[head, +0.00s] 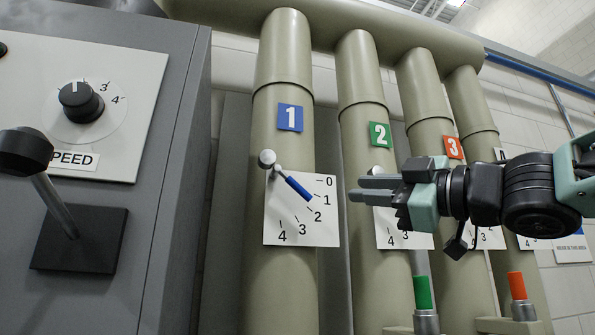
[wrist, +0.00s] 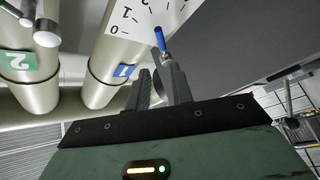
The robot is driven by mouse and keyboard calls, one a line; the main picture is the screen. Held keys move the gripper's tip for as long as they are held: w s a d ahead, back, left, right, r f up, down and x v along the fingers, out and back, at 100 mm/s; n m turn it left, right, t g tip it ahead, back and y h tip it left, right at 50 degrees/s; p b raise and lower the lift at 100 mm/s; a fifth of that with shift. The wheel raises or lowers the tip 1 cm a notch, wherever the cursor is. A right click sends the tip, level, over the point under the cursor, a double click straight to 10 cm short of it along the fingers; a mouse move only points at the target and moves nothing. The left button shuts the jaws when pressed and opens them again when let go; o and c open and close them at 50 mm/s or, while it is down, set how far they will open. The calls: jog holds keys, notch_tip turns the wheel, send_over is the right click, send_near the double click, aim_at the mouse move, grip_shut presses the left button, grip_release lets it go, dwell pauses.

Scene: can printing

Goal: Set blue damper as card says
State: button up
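The blue damper lever (head: 298,188) is on the pipe with the blue 1 plate (head: 290,117). It points down and right, between about 1 and 2 on its white 0-to-4 dial (head: 275,220). My gripper (head: 360,190) is right of the lever, apart from it, with its fingers pointing left. In the wrist view the blue lever tip (wrist: 159,38) shows beyond the fingers of my gripper (wrist: 158,80), which have a gap between them and nothing held. No readable instruction card is in view.
Pipes with a green 2 plate (head: 380,134) and a red 3 plate (head: 453,148) stand to the right; my arm partly hides their dials. A grey cabinet with a speed knob (head: 81,102) and a black-knobbed lever (head: 25,152) is at left. Green (head: 422,292) and orange (head: 516,286) handles stand below.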

aim_at(301, 187)
jog(key=p+x, duration=0.6)
jog(key=x, duration=0.9)
jog(key=shift+f, duration=0.15)
jog(key=shift+c, duration=0.2)
grip_shut()
